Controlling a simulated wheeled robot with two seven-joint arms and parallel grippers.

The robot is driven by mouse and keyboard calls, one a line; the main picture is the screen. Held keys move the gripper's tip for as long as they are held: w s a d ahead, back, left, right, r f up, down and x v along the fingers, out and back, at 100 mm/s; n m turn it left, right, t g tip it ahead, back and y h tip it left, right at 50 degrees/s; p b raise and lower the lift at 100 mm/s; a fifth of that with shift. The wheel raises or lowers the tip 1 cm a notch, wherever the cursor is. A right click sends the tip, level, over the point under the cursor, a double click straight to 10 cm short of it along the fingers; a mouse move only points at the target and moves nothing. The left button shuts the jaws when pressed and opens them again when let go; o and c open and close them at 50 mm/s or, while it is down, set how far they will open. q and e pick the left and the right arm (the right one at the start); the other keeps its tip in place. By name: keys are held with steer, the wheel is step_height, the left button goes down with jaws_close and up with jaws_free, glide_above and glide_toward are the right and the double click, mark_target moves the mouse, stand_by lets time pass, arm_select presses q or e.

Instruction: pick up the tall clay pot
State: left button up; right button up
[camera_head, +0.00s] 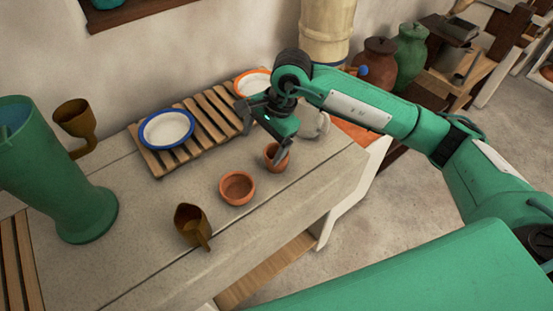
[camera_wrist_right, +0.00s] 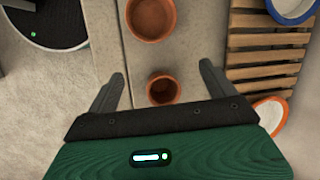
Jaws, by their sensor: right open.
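The tall clay pot (camera_head: 277,158) is a small reddish-brown cup standing upright on the stone counter, near its right end. In the right wrist view the pot (camera_wrist_right: 163,89) shows from above, between the two fingers. My right gripper (camera_head: 264,132) is over the pot with its fingers pointing down. In the wrist view the right gripper (camera_wrist_right: 163,72) is open, with gaps between both fingers and the pot. One finger overlaps the pot in the head view, so I cannot tell how far down the fingers reach. My left gripper is not in view.
A wider clay bowl (camera_head: 237,188) stands close to the pot. A slatted wooden rack (camera_head: 207,125) behind holds a blue-rimmed bowl (camera_head: 167,129) and an orange-rimmed one (camera_head: 252,83). A brown ladle-like vessel (camera_head: 192,225) and a tall green vase (camera_head: 85,212) stand left. The counter's front edge is near.

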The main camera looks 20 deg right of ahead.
mark_target(278, 146)
steer(key=w+d+h, duration=0.2)
steer(key=d+h, duration=0.1)
steer(key=d, duration=0.2)
steer(key=shift+t, duration=0.3)
steer(key=f, duration=0.2)
steer(key=f+p, duration=0.1)
steer(key=f, duration=0.1)
steer(key=w+f, duration=0.1)
steer(key=f, duration=0.2)
steer(key=shift+a+p, duration=0.1)
steer(key=shift+p, duration=0.2)
steer(key=f, duration=0.1)
steer(key=f+p, duration=0.1)
steer(key=f, duration=0.1)
steer(key=f+p, duration=0.1)
steer(key=f, duration=0.1)
steer(key=shift+w+a+f, duration=0.15)
steer(key=shift+w+a, duration=0.15)
steer(key=shift+w+f, duration=0.1)
steer(key=shift+f, duration=0.1)
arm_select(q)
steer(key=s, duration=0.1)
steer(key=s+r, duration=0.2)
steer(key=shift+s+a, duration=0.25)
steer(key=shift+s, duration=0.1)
arm_select(e)
steer(key=c, duration=1.1)
